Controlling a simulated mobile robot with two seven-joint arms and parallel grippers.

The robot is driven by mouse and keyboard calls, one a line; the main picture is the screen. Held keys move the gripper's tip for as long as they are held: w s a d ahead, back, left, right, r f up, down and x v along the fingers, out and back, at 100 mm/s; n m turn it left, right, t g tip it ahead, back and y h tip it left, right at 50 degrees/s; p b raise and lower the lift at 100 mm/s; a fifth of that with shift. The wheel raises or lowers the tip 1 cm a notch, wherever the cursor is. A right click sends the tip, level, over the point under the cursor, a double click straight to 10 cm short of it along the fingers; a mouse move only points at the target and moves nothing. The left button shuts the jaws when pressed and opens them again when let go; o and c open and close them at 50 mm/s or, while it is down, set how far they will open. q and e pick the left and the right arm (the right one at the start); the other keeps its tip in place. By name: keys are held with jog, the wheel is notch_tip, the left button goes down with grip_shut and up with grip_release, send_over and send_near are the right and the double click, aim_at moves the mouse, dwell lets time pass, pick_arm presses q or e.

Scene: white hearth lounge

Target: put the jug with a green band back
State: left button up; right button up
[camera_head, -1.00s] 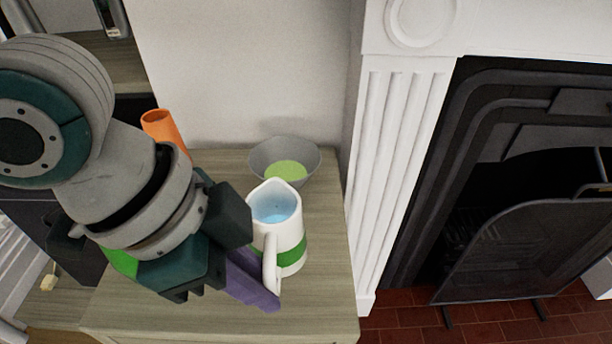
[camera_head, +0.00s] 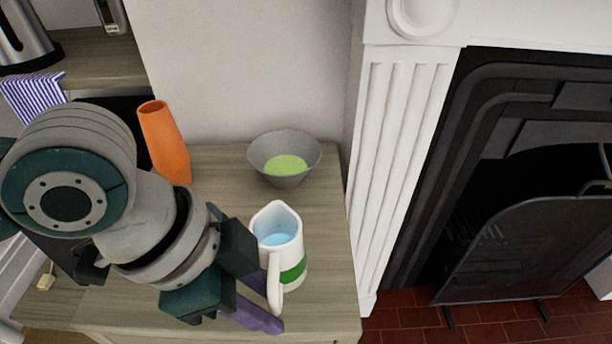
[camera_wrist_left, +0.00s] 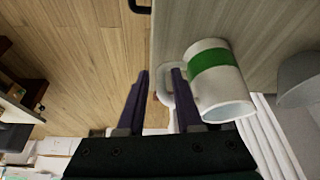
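The white jug with a green band (camera_head: 292,250) is upright at the front right of the wooden cabinet top (camera_head: 325,310), with blue inside. My left gripper (camera_head: 262,318) is at its handle, on the side towards me. In the left wrist view, the jug (camera_wrist_left: 222,88) is right of the gripper (camera_wrist_left: 160,82). The purple fingers stand either side of the handle, one inside its loop. I cannot tell whether the jug's base touches the cabinet top. My right gripper is not in view.
A grey bowl with green inside (camera_head: 262,160) stands behind the jug. An orange vase (camera_head: 165,145) stands at the back left, beside my arm. A white fireplace surround (camera_head: 400,170) rises just right of the cabinet. Some cabinet top is clear right of the jug.

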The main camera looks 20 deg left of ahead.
pick_arm(q)
jog(key=shift+o, duration=0.6)
jog(key=shift+a+r, duration=0.1)
jog(key=shift+r, duration=0.3)
jog(key=p+v, duration=0.4)
jog(key=v, duration=0.7)
jog(key=s+d+n+t, duration=0.2)
jog(key=d+n, duration=0.1)
jog(key=d, duration=0.1)
jog(key=s+a+f+n+y, duration=0.2)
jog(key=s+a+n+y, duration=0.1)
jog(key=s+a+n, duration=0.3)
jog(key=a+n, duration=0.2)
jog(key=shift+a+y, duration=0.4)
